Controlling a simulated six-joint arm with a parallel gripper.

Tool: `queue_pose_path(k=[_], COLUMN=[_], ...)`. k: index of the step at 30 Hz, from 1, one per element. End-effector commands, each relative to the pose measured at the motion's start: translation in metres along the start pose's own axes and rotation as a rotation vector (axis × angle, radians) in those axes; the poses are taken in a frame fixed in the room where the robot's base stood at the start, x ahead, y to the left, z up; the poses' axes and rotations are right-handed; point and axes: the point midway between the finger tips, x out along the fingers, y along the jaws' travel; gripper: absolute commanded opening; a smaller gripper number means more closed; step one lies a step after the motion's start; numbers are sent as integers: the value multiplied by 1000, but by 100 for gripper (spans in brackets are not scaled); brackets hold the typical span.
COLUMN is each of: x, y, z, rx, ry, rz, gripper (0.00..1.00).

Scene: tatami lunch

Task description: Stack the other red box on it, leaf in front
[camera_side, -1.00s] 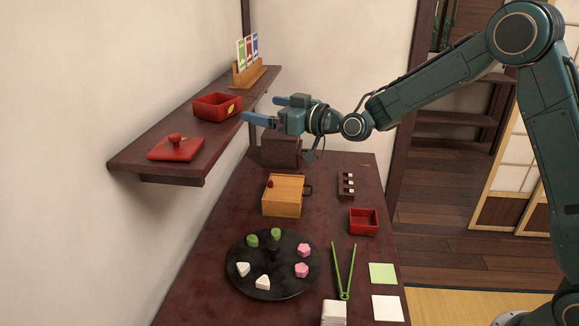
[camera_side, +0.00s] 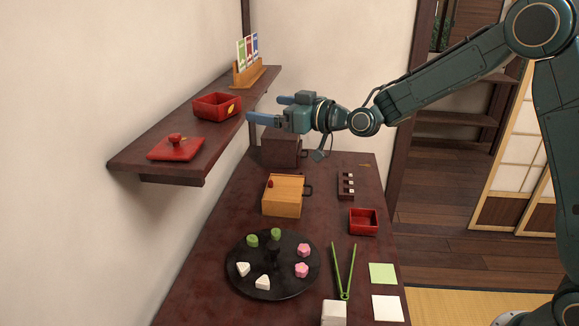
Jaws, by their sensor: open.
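A red box (camera_side: 217,106) with a gold leaf on its front-right side sits on the wall shelf (camera_side: 141,160). It is open at the top. The other red box (camera_side: 363,222) stands open on the dark table at the right, with no leaf visible on the sides I can see. My gripper (camera_side: 268,109) is open and empty, with blue fingers pointing left, in the air just right of the shelf box and apart from it.
A red lid (camera_side: 175,148) with a knob lies at the shelf's near end; a card holder (camera_side: 250,74) stands at its far end. On the table are a wooden box (camera_side: 284,197), a dark round tray (camera_side: 292,288) of sweets, green tongs (camera_side: 344,272) and a small dark rack (camera_side: 346,186).

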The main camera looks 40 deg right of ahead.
Motion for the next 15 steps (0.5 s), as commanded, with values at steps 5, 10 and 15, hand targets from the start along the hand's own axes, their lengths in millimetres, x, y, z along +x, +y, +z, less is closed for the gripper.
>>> queue_pose_path(k=[5, 10, 15], x=[-24, -61, -104], y=[-12, -24, -33], z=[-14, -22, -25], rx=[-18, -31, -35], ry=[-86, -208, -336], rz=[-16, -18, -1], gripper=[100, 100, 100])
